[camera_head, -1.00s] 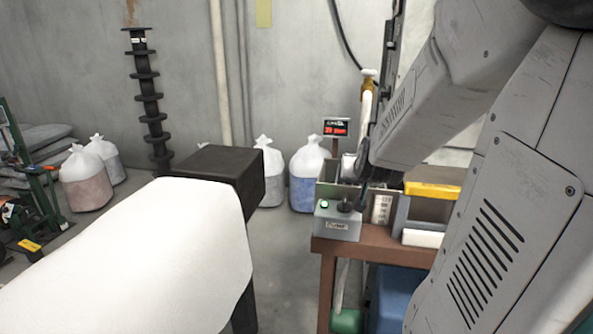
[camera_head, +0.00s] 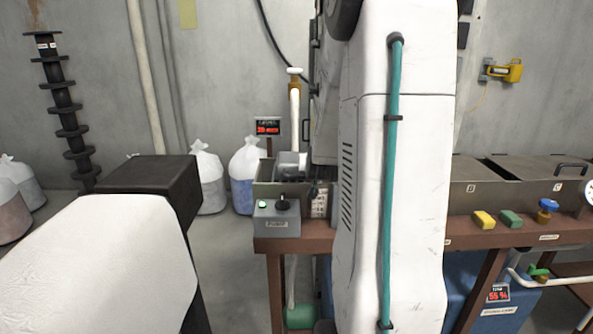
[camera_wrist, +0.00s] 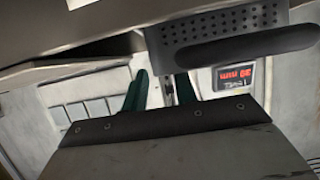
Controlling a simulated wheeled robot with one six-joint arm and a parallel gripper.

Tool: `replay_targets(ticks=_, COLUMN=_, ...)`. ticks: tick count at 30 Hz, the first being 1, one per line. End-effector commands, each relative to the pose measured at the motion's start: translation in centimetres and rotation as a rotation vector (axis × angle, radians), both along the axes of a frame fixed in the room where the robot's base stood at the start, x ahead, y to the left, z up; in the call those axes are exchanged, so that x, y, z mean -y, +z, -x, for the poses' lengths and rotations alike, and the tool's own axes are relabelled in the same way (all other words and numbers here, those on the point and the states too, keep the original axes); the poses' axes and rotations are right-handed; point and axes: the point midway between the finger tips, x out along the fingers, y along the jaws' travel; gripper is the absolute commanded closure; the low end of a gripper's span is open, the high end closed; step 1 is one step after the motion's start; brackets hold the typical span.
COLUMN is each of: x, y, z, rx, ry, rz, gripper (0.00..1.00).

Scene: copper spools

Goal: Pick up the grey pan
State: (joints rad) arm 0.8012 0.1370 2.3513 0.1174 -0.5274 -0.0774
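I cannot pick out the grey pan for certain. In the wrist view, a dark grey perforated part (camera_wrist: 228,24) with a rounded dark bar crosses the top; I cannot tell if it belongs to the pan. My gripper's two dark green fingers (camera_wrist: 163,88) show in the wrist view, apart, with pale background and a thin part visible between them. Their lower ends are hidden behind a grey plate with a dark bolted edge. In the head view my arm hides my gripper. A small grey shape (camera_head: 291,161) sits at the open tank (camera_head: 268,190), partly hidden.
A brown bench (camera_head: 295,240) carries a grey pump box (camera_head: 277,222). A red-lit display (camera_head: 268,127) stands behind it, and also shows in the wrist view (camera_wrist: 237,75). Lidded tanks (camera_head: 480,185), a yellow block (camera_head: 484,219) and a green block (camera_head: 510,219) are right of my arm.

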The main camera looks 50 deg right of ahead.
Motion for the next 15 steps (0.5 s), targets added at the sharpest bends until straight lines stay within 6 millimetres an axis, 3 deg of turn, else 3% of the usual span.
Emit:
replay_targets(ticks=6, x=2.2, y=-1.1, z=-1.5, rx=0.0, ry=0.0, rz=0.0, gripper=0.72)
replay_targets(ticks=15, x=2.5, y=-1.3, z=-1.7, rx=0.0, ry=0.0, rz=0.0, gripper=0.75)
